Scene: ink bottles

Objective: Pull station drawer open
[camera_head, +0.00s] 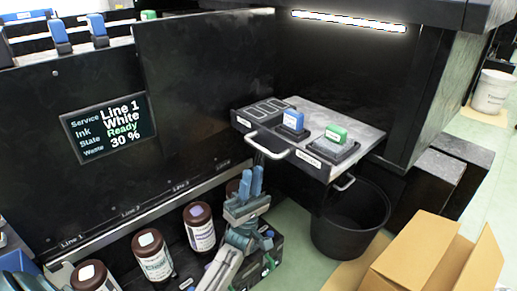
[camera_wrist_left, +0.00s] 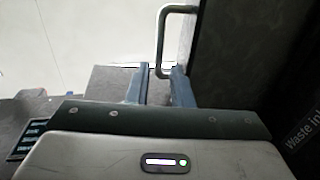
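The station unit (camera_head: 365,133) sticks out from the dark wall at centre right, with a blue-topped and a green-topped piece on it. Its dark front carries white labels and two metal handles: a left handle (camera_head: 268,151) and a right handle (camera_head: 344,183). My left gripper (camera_head: 252,180) is just below and in front of the left handle, fingers pointing up. In the left wrist view, a U-shaped metal handle (camera_wrist_left: 161,42) reaches down between the tips of my open left gripper (camera_wrist_left: 160,85). Whether the fingers touch it I cannot tell. My right gripper is not in view.
Several ink bottles (camera_head: 152,254) stand at lower left below the panel with a status screen (camera_head: 108,128). A black bin (camera_head: 350,222) stands below the unit, and an open cardboard box (camera_head: 425,255) is at lower right.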

